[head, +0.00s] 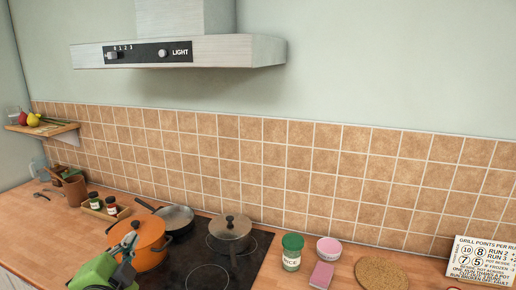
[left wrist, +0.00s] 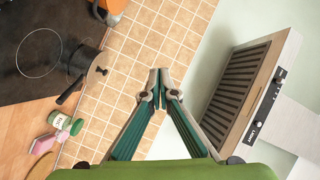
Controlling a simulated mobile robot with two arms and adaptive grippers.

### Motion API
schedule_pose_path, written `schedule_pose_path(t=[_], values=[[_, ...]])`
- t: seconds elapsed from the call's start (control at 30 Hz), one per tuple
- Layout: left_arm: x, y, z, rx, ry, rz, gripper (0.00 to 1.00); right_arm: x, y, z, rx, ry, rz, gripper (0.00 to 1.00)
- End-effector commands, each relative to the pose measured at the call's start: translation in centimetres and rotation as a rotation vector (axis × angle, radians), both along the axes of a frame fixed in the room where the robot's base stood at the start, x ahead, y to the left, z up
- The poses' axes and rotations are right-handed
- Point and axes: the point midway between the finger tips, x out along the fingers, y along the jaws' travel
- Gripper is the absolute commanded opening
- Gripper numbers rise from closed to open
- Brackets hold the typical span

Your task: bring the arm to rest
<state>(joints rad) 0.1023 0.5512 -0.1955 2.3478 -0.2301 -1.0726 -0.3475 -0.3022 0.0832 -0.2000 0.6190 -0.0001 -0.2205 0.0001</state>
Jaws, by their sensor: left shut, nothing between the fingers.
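My left gripper (head: 128,243) shows at the lower left of the head view, in front of the orange pot (head: 152,241), which it partly hides. In the left wrist view, my left gripper (left wrist: 160,72) has its fingertips together with nothing between them. Behind the fingers there are the tiled wall (left wrist: 140,45) and the range hood (left wrist: 245,85). The fingers look free of any object. My right gripper is in neither view.
The black hob (head: 205,268) bears the orange pot, a frying pan (head: 177,217) and a lidded grey pot (head: 230,235). A green-lidded jar (head: 291,253), a pink sponge (head: 321,274) and a round cork mat (head: 382,273) lie to the right. A shelf (head: 45,128) juts out at the left.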

Motion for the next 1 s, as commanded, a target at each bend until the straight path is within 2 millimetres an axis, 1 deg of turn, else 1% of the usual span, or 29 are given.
schedule_pose_path(t=[0.03,0.07,0.1,0.17,0.2,0.27,0.3,0.33,0.4,0.47,0.5,0.57,0.6,0.77,0.8,0.83,0.97,1.0], values=[[-1.5,-0.5,-3.9,-0.083,0.087,0.017,0.0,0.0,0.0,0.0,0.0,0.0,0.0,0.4],[-2.4,-0.7,-6.0,-0.13,0.138,0.03,0.0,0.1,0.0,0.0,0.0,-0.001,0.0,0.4],[-3.8,-1.1,-8.8,-0.193,0.206,0.049,0.0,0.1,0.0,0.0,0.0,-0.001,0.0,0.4],[-6.2,-1.8,-12.6,-0.284,0.306,0.082,0.0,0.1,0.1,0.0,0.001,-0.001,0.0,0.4],[-8.0,-2.2,-15.1,-0.342,0.373,0.109,0.0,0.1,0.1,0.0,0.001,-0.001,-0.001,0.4],[-10.9,-3.0,-18.5,-0.426,0.473,0.151,0.0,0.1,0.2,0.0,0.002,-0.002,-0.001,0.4],[-12.8,-3.5,-20.3,-0.476,0.532,0.18,0.0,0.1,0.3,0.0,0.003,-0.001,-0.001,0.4],[-14.2,-3.9,-21.7,-0.51,0.575,0.201,0.0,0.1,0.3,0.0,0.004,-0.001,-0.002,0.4],[-17.3,-4.7,-24.1,-0.58,0.665,0.248,0.0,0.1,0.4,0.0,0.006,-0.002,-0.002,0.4],[-19.7,-5.4,-25.8,-0.632,0.731,0.286,0.0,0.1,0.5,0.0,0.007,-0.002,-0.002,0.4],[-21.3,-5.8,-26.7,-0.663,0.773,0.312,0.0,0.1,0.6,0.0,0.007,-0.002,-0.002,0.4],[-23.6,-6.5,-28.0,-0.705,0.832,0.348,0.0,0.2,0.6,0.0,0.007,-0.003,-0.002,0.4],[-25.0,-6.9,-28.7,-0.731,0.869,0.374,0.0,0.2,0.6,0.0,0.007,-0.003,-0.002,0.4],[-30.7,-8.6,-30.7,-0.826,1.008,0.47,0.0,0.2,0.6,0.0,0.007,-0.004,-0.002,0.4],[-30.0,-8.5,-32.3,-0.819,1.006,0.47,0.0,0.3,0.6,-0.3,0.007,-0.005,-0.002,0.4],[-29.7,-8.5,-33.3,-0.815,1.009,0.47,0.0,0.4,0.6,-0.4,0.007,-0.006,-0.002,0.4],[-29.0,-8.6,-37.6,-0.808,1.022,0.474,0.0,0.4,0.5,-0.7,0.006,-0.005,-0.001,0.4],[-28.8,-8.6,-39.0,-0.807,1.028,0.475,0.0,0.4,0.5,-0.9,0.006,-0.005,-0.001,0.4]])
